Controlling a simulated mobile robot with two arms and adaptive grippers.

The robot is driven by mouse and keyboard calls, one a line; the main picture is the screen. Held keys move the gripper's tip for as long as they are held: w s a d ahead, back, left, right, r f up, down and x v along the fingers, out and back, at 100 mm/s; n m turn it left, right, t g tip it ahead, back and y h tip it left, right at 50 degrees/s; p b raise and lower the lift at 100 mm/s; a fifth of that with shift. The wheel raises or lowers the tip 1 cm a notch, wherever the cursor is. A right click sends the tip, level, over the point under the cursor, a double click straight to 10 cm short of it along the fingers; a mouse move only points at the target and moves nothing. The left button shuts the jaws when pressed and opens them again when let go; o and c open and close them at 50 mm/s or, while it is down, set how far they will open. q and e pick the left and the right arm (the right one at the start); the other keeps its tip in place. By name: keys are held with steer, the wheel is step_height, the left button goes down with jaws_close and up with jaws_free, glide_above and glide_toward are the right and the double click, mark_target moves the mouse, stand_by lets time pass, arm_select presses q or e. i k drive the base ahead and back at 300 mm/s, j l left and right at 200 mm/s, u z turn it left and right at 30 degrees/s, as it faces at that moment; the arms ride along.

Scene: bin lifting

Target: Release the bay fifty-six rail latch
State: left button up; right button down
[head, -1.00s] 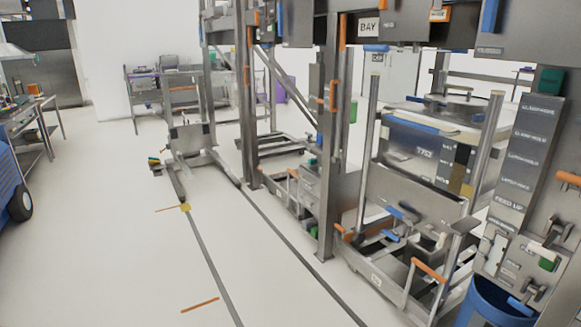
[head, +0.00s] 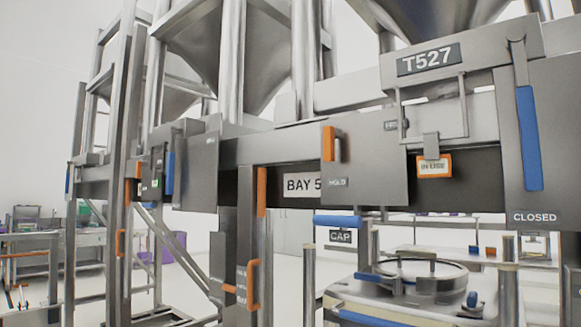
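A sign reading "BAY 5" (head: 301,185) hangs on the steel frame; its right end is hidden behind a grey plate (head: 365,165). An upright orange handle (head: 328,144) sits on that plate beside a small label that seems to read "HOLD". Another orange bar (head: 261,192) runs down the post left of the sign. Lower on that post is an orange pull handle (head: 254,285) with a short orange lever (head: 235,289). I cannot tell which of these is the rail latch. Neither of my grippers is in view.
A drum with a round lid (head: 412,272) stands below the frame at right, under a blue bar marked "CAP" (head: 338,220). A "T527" plate (head: 428,59), an orange "IN USE" tag (head: 434,166) and a long blue handle (head: 529,138) marked "CLOSED" are at upper right.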

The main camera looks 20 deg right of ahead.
mark_target(330, 133)
steer(key=i, duration=1.35)
steer(key=z, duration=0.5)
